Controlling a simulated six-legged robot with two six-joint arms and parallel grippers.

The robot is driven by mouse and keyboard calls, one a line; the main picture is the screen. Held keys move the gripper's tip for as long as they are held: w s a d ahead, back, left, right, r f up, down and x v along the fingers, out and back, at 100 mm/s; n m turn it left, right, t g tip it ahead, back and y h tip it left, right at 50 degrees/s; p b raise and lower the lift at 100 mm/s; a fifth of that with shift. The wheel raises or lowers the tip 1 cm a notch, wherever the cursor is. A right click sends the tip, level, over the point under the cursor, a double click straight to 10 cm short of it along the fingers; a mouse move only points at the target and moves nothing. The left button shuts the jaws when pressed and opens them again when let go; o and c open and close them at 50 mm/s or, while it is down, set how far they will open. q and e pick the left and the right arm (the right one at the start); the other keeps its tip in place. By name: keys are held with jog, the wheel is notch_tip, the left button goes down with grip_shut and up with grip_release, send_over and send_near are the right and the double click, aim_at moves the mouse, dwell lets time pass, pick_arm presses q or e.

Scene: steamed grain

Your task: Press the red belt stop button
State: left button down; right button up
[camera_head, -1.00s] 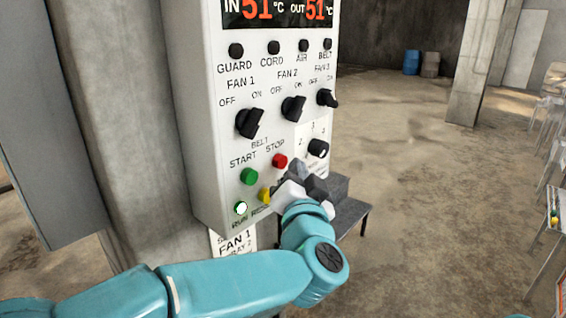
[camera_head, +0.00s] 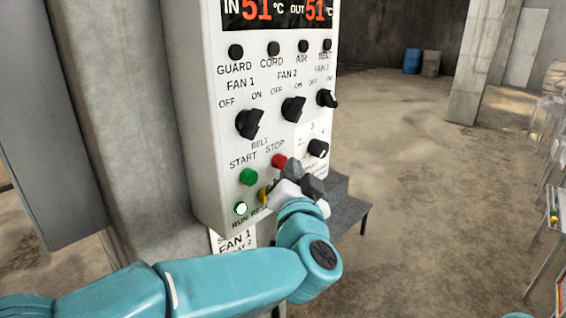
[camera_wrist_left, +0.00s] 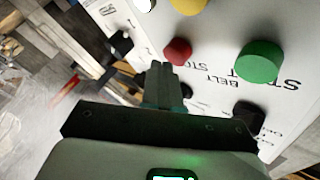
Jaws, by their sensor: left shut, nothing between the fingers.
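The red belt stop button (camera_head: 279,161) is on the front of the white control panel (camera_head: 225,130), right of the green start button (camera_head: 248,176). In the left wrist view the red button (camera_wrist_left: 178,51) shows just past my fingertips, with the green button (camera_wrist_left: 260,62) to its right. My left gripper (camera_head: 292,172) is shut and empty, just below and right of the red button. Its closed fingers (camera_wrist_left: 164,75) point toward the panel in the wrist view. I cannot tell whether the tips touch the button. My right gripper is not in view.
A yellow button (camera_head: 263,195) sits below the red one, partly behind my gripper. Black fan knobs (camera_head: 250,123) stick out above, and a selector knob (camera_head: 318,148) is to the right. A dark grey stepped stand (camera_head: 350,212) stands behind.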

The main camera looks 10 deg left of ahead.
pick_arm(q)
jog(key=shift+w+a, duration=0.3)
jog(key=shift+a, duration=0.15)
dwell(0.7)
jog(key=shift+d, duration=0.15)
jog(key=shift+s+d+p, duration=0.4)
jog(key=shift+s+d, duration=0.15)
jog(key=shift+d, duration=0.1)
jog(key=shift+s+d+p, duration=0.3)
jog(key=shift+s+d, duration=0.45)
jog(key=shift+d, duration=0.25)
jog(key=shift+s+d+p, duration=0.3)
jog(key=shift+s+d, duration=0.4)
jog(key=shift+d, duration=0.3)
